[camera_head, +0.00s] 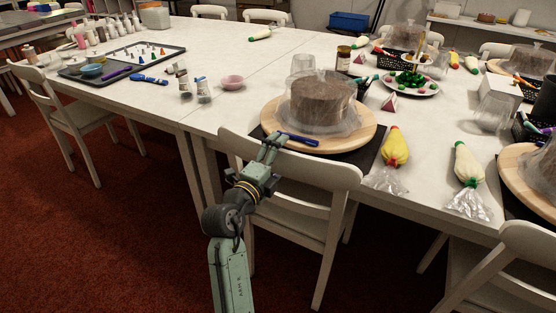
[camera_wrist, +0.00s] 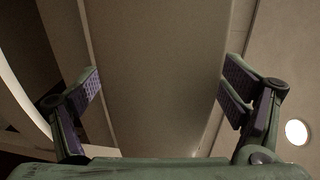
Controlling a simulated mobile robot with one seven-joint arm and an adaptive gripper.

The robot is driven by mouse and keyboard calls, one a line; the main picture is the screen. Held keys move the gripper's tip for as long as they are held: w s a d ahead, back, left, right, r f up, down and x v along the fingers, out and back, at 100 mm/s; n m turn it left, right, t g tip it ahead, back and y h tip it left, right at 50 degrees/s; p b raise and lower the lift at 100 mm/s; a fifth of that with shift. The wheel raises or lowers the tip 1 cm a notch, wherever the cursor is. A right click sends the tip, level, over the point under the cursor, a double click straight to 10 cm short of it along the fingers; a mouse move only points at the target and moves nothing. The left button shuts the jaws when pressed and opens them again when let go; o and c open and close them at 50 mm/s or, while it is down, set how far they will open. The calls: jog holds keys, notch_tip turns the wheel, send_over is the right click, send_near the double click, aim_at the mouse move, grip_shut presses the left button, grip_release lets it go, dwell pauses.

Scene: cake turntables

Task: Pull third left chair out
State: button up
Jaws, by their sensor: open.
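A white chair (camera_head: 325,177) stands at the near edge of the long table, its backrest towards me. Another white chair (camera_head: 65,108) stands at the left and a third (camera_head: 528,243) at the lower right, partly cut off. My gripper (camera_head: 272,143) is at the top of the middle chair's backrest, pointing towards the table. In the wrist view my gripper (camera_wrist: 160,85) is open, its two fingers wide apart with a pale flat surface between or beyond them. I cannot tell whether the fingers touch the chair.
The white table (camera_head: 225,120) holds a covered cake (camera_head: 320,100) on a round wooden board (camera_head: 362,133) just beyond my gripper. A yellow piping bag (camera_head: 396,147) and a white one (camera_head: 467,165) lie to the right. Red carpet (camera_head: 110,240) is open at the lower left.

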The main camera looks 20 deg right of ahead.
jog(key=shift+w+d, duration=0.35)
jog(key=shift+d, duration=0.1)
jog(key=shift+r, duration=0.2)
jog(key=c, duration=2.1)
jog(key=shift+o, duration=0.2)
jog(key=shift+r, duration=0.15)
